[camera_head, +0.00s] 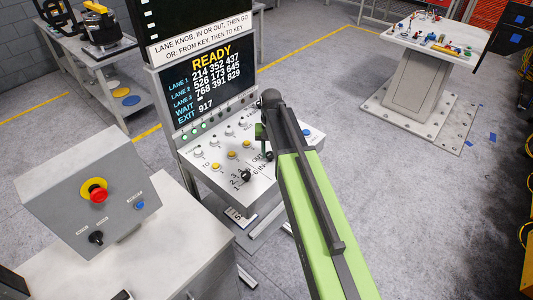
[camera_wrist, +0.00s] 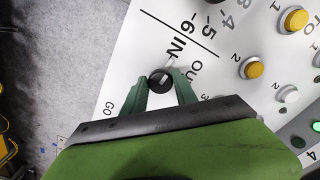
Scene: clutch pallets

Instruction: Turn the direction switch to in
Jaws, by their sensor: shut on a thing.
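The direction switch (camera_wrist: 160,82) is a small black knob with a pale mark on its face, on the sloped white panel. In the wrist view it sits between the green fingertips of my gripper (camera_wrist: 161,79), which is shut on it. The printed words IN and OUT are beside it; OUT is partly hidden by a finger. In the head view my gripper (camera_head: 264,143) is at the right part of the panel, and the switch is hard to make out there.
The control panel (camera_head: 215,180) carries a black lane knob (camera_head: 245,175) close by, with yellow and white buttons. Its screen (camera_head: 207,88) reads READY. A grey box with a red stop button (camera_head: 98,195) stands at the left. Open floor lies to the right.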

